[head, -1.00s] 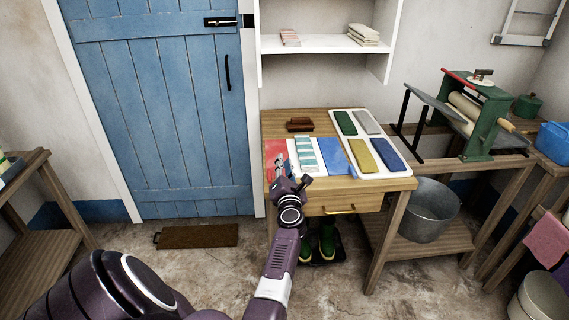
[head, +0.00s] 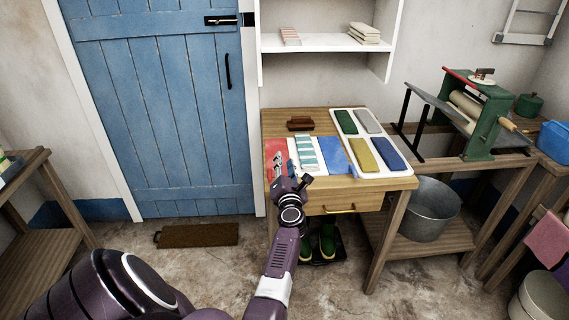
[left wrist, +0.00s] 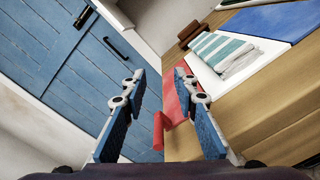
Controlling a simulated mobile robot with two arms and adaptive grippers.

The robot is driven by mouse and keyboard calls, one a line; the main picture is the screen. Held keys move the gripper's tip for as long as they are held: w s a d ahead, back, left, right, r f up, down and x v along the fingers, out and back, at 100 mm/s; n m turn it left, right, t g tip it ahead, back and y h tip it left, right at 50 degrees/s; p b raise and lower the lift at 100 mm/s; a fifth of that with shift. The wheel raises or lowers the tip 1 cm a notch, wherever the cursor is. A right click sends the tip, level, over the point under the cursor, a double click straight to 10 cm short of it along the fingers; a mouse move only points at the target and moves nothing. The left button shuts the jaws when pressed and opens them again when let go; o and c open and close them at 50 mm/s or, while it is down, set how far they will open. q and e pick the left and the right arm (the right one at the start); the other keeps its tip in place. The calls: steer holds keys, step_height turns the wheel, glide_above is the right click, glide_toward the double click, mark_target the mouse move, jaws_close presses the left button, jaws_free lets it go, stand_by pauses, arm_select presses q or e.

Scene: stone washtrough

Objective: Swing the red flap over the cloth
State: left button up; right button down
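A red flap (head: 275,148) lies flat at the left end of the wooden table, left of a white panel (head: 292,148). A folded teal-and-white striped cloth (head: 306,152) lies on the white panel, uncovered; it also shows in the left wrist view (left wrist: 222,54). A blue flap (head: 333,155) lies flat to the right. My left gripper (head: 278,161) is at the table's front left, over or beside the red flap. In the left wrist view the fingers (left wrist: 160,72) are apart, with part of the red flap (left wrist: 171,98) visible between them. Contact cannot be told. My right gripper is out of view.
A brown block (head: 299,124) stands behind the cloth. A white tray (head: 382,172) with several coloured slabs is on the table's right. A blue door (head: 160,110) is to the left. A green mangle (head: 487,122) stands at the right.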

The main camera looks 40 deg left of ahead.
arm_select(q)
steer(key=shift+r, duration=0.1)
step_height(320, 180, up, 10)
stand_by(0.8)
steer(key=shift+c, duration=0.3)
